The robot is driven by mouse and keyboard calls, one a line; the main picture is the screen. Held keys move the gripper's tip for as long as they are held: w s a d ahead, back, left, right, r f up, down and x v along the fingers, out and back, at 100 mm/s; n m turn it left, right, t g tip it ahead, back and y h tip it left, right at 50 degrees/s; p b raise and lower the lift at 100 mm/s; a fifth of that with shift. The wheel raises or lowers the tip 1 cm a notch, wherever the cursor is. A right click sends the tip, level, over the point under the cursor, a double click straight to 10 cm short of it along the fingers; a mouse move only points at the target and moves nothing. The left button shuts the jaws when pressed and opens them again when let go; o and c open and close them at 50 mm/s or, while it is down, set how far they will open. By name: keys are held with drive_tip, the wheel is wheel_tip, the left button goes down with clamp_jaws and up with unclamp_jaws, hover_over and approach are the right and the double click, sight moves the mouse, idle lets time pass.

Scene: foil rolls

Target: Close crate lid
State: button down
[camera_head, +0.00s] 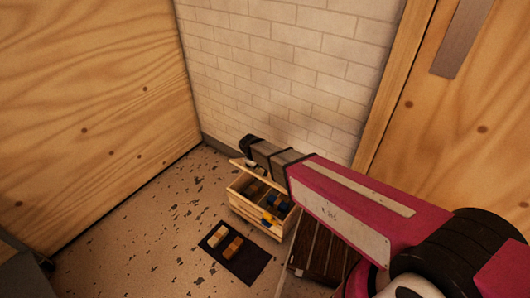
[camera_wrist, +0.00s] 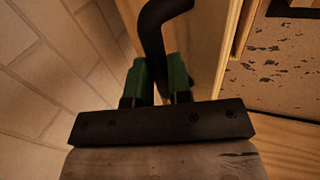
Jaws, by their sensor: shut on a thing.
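The light wooden crate (camera_head: 254,215) stands on the floor by the brick wall in the head view, open at the top. Its lid (camera_head: 240,163) appears raised at the back left, partly hidden by my arm. In the wrist view my gripper (camera_wrist: 161,75) has its green pads closed on a dark curved handle (camera_wrist: 152,25). The handle runs beside a wooden panel (camera_wrist: 213,45), which looks like part of the lid or crate; I cannot tell which. In the head view the fingertips are mostly hidden at the crate's back edge.
Small blue and yellow items (camera_head: 269,217) lie inside the crate. A dark mat (camera_head: 247,266) with several tan and orange blocks lies in front. A dark slatted box (camera_head: 322,250) stands at right, close to the crate. Speckled floor (camera_head: 150,235) is free at left.

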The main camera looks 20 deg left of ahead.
drive_tip(key=s+a+f+t+h, duration=0.1)
drive_tip(key=s+f+t, duration=0.4)
drive_tip(key=f, duration=0.9)
drive_tip(key=shift+s+a+t+h, duration=0.3)
drive_tip(key=shift+s+a, duration=0.3)
drive_tip(key=shift+s, duration=0.8)
drive_tip(key=shift+f, duration=0.1)
drive_tip(key=c, duration=1.2)
unclamp_jaws()
drive_tip(key=shift+f, duration=0.1)
drive_tip(key=shift+o, duration=0.7)
drive_tip(key=shift+r, duration=0.2)
drive_tip(key=shift+s+a+r, duration=0.1)
drive_tip(key=shift+s+r, duration=0.2)
drive_tip(key=shift+r, duration=0.1)
drive_tip(key=v, duration=0.9)
drive_tip(key=shift+s+r, duration=0.15)
drive_tip(key=shift+s, duration=0.2)
